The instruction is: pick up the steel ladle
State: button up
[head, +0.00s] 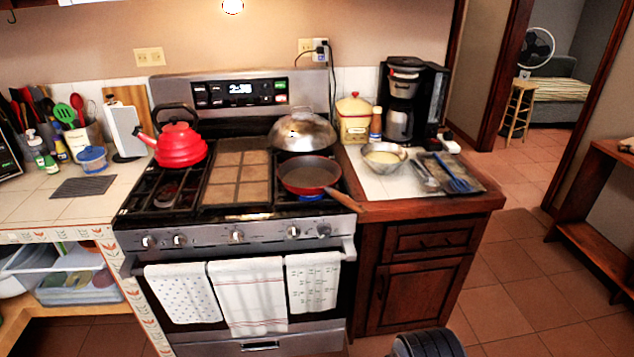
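A slim silvery utensil (425,177), which looks like the steel ladle, lies at the left side of a dark metal tray (470,172) on the right counter. It is small in the head view, so its bowl and handle are hard to tell apart. A blue utensil (455,183) lies on the tray to its right. My gripper's fingers do not show. A dark rounded ribbed part at the bottom edge may be mine, well below and in front of the counter.
A metal bowl (384,157), coffee maker (404,105), bottle (376,125) and yellow canister (354,118) stand near the tray. A red pan (309,174) on the stove points its handle toward the counter. The floor (520,290) right of the cabinet is clear.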

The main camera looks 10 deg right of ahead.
aim_at(422, 175)
jog(key=i+l, duration=0.5)
jog(key=l, duration=0.15)
jog(key=i+l, duration=1.05)
jog(key=l, duration=0.2)
